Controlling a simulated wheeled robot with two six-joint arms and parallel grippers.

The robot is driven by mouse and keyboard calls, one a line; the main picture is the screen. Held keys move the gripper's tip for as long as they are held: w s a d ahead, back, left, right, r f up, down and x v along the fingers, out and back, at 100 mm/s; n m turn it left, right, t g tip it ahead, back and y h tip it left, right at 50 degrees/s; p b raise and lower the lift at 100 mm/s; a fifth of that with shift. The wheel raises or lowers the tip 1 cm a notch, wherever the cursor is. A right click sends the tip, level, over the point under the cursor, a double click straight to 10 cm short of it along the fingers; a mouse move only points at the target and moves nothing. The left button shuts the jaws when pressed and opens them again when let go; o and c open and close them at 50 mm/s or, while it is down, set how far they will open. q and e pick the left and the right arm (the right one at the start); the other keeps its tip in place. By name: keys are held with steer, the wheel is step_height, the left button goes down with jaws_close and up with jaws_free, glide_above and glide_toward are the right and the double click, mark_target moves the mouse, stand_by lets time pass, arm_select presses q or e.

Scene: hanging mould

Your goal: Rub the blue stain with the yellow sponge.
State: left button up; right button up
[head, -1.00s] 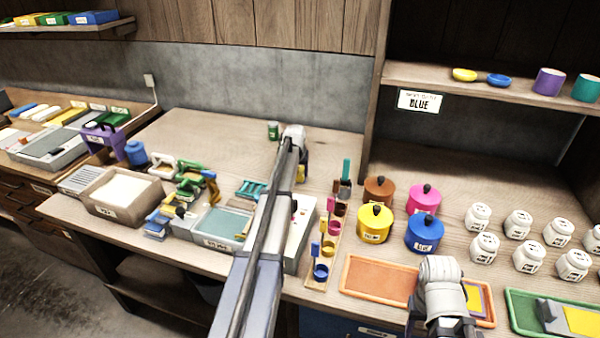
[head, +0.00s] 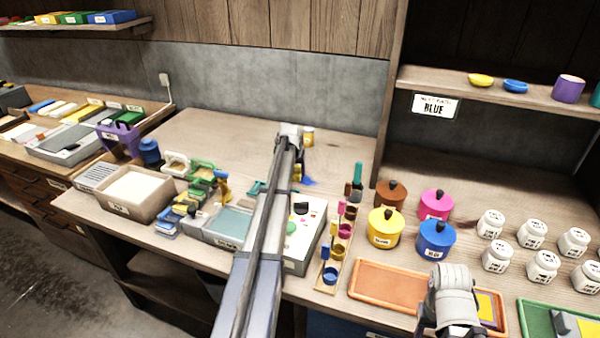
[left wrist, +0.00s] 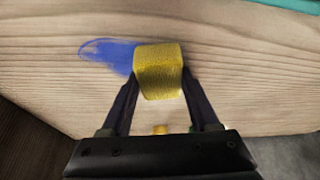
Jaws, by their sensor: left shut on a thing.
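My left gripper (left wrist: 160,95) is shut on the yellow sponge (left wrist: 158,72), a small block between the two dark fingers. The blue stain (left wrist: 105,50) is a smear on the wooden table, left of the sponge in the left wrist view. The sponge overlaps the stain's right end in that picture; I cannot tell whether it touches the wood. In the head view the stain (head: 309,181) shows just right of my left arm, with a bit of the sponge (head: 298,171) beside it. The arm hides most of the gripper there.
A grey box with coloured spots (head: 308,222) and a rack of small cups (head: 340,248) stand in front of the stain. A small can (head: 308,137) stands behind it. Lidded pots (head: 436,238) are to the right. The table behind the stain is mostly clear.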

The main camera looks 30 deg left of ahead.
mark_target(320, 180)
arm_select(q)
steer(key=shift+s+a, duration=0.15)
steer(key=shift+a, duration=0.6)
steer(key=shift+f, duration=0.15)
steer(key=shift+w+d, duration=0.2)
steer(key=shift+d, duration=0.8)
steer(key=shift+w+d, duration=0.2)
steer(key=shift+d, duration=0.75)
steer(key=shift+d, duration=0.15)
steer(key=shift+w+d, duration=0.2)
steer(key=shift+d, duration=0.65)
steer(key=shift+w+d, duration=0.15)
steer(key=shift+d, duration=0.7)
steer(key=shift+w+d, duration=0.25)
steer(key=shift+d, duration=0.7)
steer(key=shift+w+d, duration=0.2)
steer(key=shift+d, duration=0.75)
